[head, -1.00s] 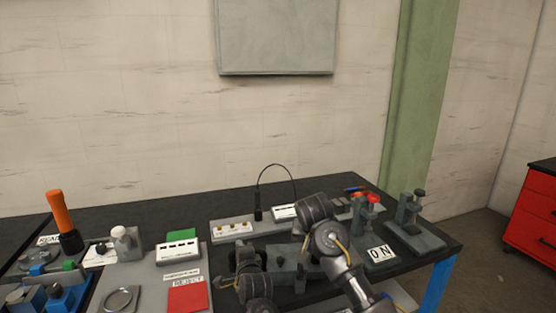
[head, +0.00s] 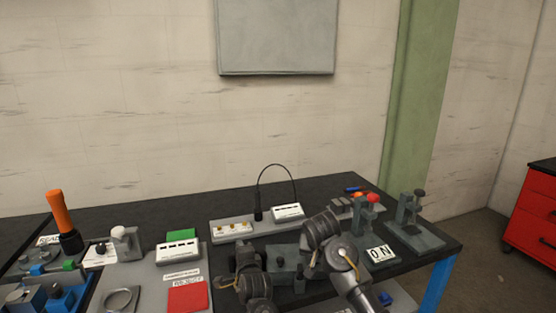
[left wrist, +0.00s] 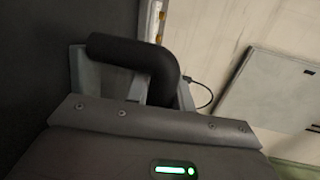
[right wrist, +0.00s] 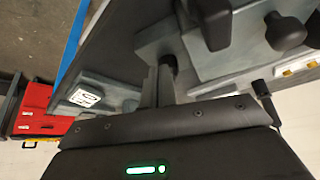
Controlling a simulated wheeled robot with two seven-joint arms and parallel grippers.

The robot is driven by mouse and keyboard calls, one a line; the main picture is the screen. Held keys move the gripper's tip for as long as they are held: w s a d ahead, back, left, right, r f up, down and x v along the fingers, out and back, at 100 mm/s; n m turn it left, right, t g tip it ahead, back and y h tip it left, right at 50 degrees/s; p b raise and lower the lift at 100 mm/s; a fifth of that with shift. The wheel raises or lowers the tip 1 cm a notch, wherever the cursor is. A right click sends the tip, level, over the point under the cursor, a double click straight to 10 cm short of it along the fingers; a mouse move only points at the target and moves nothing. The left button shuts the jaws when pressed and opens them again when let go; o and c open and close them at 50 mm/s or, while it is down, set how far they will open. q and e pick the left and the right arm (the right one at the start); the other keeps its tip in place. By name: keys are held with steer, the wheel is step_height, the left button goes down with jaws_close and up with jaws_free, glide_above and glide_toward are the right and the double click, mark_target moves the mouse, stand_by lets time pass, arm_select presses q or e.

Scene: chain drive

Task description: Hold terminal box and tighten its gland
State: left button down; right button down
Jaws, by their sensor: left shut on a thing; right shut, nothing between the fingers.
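A grey fixture block (head: 283,256) with a dark knob stands between my arms in the head view. It also appears at the top of the right wrist view (right wrist: 232,62), with a black knob (right wrist: 285,32). I cannot clearly tell which part is the terminal box or its gland. My left gripper (left wrist: 160,88) is shut on a black bent handle (left wrist: 125,48); the grip itself is partly hidden. My right gripper (right wrist: 157,85) is shut and empty, its tips near a small grey block (right wrist: 158,40) with a dark round part; contact is unclear.
An ON plate (head: 380,254), a red-knobbed clamp (head: 364,215) and another grey stand (head: 412,225) lie to the right. A red card (head: 187,298) lies left.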

steer(key=shift+f, duration=0.55)
steer(key=shift+w, duration=0.35)
stand_by(0.4)
steer(key=shift+a, duration=0.45)
steer(key=shift+w+a, duration=0.15)
steer(key=shift+a, duration=0.25)
steer(key=shift+a, duration=0.1)
stand_by(0.5)
steer(key=shift+s+a, duration=0.1)
steer(key=shift+s, duration=0.25)
steer(key=shift+r, duration=0.15)
